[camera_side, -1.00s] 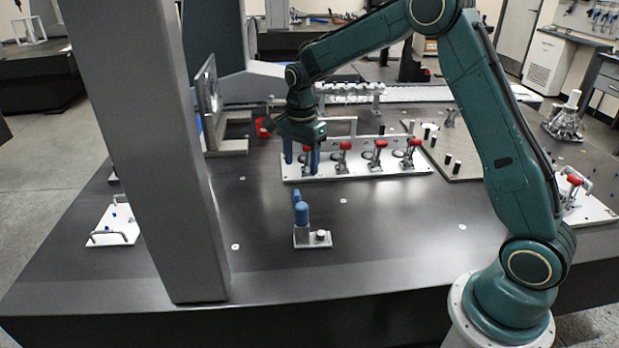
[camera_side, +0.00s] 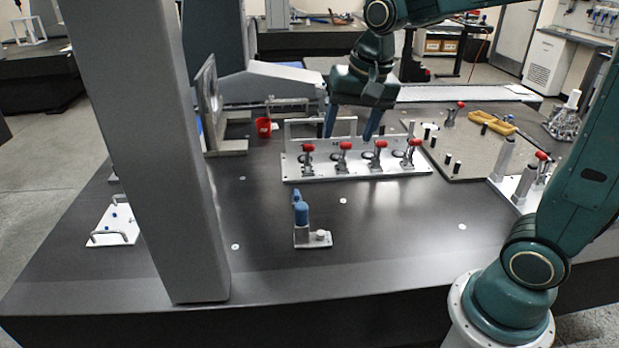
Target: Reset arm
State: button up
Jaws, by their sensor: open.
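My gripper (camera_side: 349,134) hangs above the back edge of the white clamp plate (camera_side: 355,168). Its two blue fingers are spread apart with nothing between them. The plate carries several toggle clamps with red tips (camera_side: 345,146) in a row. My teal arm comes in from the right side.
A small fixture with a blue part (camera_side: 301,212) stands in front of the clamp plate. A grey column (camera_side: 165,150) stands at the left, beside a white plate with handles (camera_side: 113,224). A red cup (camera_side: 263,127) is behind. A perforated plate (camera_side: 472,158) and a yellow tool (camera_side: 492,122) are at right.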

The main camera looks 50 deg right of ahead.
jog(key=s+a+n+t, duration=0.2)
jog(key=s+n, duration=0.6)
jog(key=s, duration=0.8)
jog(key=shift+s+n+t, duration=0.25)
jog(key=shift+n+t, duration=0.05)
jog(key=shift+r, duration=0.1)
